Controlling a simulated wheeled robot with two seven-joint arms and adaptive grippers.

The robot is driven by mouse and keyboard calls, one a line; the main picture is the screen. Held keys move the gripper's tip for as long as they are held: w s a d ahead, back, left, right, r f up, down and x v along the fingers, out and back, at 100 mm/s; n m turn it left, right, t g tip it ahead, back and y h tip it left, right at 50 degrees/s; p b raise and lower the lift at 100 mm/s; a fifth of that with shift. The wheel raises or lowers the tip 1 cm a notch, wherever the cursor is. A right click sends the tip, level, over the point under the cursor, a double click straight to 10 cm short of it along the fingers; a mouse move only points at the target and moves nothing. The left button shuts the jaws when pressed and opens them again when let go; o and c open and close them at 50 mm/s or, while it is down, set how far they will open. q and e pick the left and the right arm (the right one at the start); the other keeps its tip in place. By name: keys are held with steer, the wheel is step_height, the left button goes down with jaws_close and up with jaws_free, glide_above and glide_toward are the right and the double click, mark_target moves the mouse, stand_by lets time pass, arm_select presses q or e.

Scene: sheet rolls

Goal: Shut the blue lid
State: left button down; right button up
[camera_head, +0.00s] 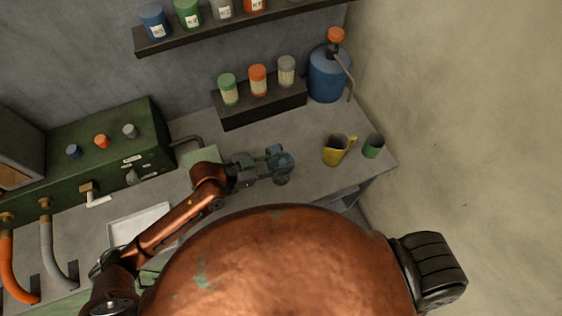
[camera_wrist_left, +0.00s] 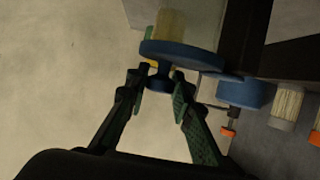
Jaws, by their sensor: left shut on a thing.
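The blue lid (camera_wrist_left: 185,55) shows as a flat disc with a short knob in the left wrist view. My left gripper (camera_wrist_left: 160,82) has its two fingers on either side of the knob and is shut on it. In the head view my left gripper (camera_head: 270,165) is above the grey worktop, with the blue lid (camera_head: 284,163) at its tips. A pale yellowish shape (camera_wrist_left: 170,24) shows behind the lid in the wrist view; I cannot tell what it is. Whether the lid touches a container is hidden. My right gripper is not in view.
A yellow mug (camera_head: 334,152) and a green cup (camera_head: 373,146) stand right of the gripper. A blue jug (camera_head: 326,78) and a dark rack (camera_head: 262,106) with jars stand behind. A green machine (camera_head: 100,150) is at left. The worktop (camera_head: 300,120) between is clear.

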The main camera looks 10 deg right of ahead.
arm_select(q)
steer(key=shift+f, duration=0.15)
steer(key=c, duration=1.7)
jaws_free()
steer(key=shift+a, duration=0.1)
steer(key=v, duration=1.2)
